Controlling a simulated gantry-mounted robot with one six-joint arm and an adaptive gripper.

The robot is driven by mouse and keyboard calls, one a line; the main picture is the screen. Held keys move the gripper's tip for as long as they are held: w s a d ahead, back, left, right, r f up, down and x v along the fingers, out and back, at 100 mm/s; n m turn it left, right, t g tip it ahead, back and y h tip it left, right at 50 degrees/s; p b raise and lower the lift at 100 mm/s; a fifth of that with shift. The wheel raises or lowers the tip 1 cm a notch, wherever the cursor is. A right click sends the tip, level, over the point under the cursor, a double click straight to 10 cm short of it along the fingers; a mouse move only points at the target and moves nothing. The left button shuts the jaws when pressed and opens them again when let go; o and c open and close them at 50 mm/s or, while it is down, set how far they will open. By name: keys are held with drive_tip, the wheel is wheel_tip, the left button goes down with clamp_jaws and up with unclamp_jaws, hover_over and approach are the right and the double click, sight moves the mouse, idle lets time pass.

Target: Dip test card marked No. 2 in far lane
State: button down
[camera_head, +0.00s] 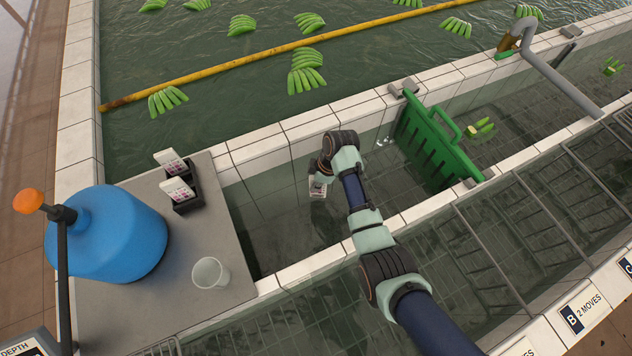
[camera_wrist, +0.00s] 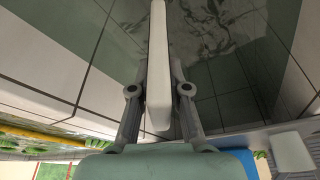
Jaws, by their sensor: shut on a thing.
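My gripper (camera_head: 321,174) is over the narrow water channel, beside the tiled wall of the big pool. It is shut on a white test card (camera_head: 318,188), which hangs below the fingers. In the wrist view the same card (camera_wrist: 158,60) shows nearly edge-on between both fingers. I cannot read its mark, nor tell whether its lower end touches the water. Two black holders with white and pink cards stand on the grey counter: a back holder (camera_head: 176,165) and a front holder (camera_head: 187,201).
A green slatted gate (camera_head: 432,147) stands across the channel to the right of my gripper. A blue tank (camera_head: 115,235) and a clear cup (camera_head: 210,273) stand on the counter. A yellow boom (camera_head: 240,54) floats among green banana clusters. Metal racks fill the nearer channel.

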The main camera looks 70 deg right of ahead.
sight(316, 195)
wheel_tip(316, 195, down, 10)
drive_tip(key=b, duration=0.8)
drive_tip(key=shift+r, duration=0.2)
drive_tip(key=shift+r, duration=0.15)
idle(0.6)
wheel_tip(316, 195, up, 21)
drive_tip(key=p, duration=2)
drive_tip(key=shift+r, duration=0.1)
drive_tip(key=shift+w+a, duration=0.1)
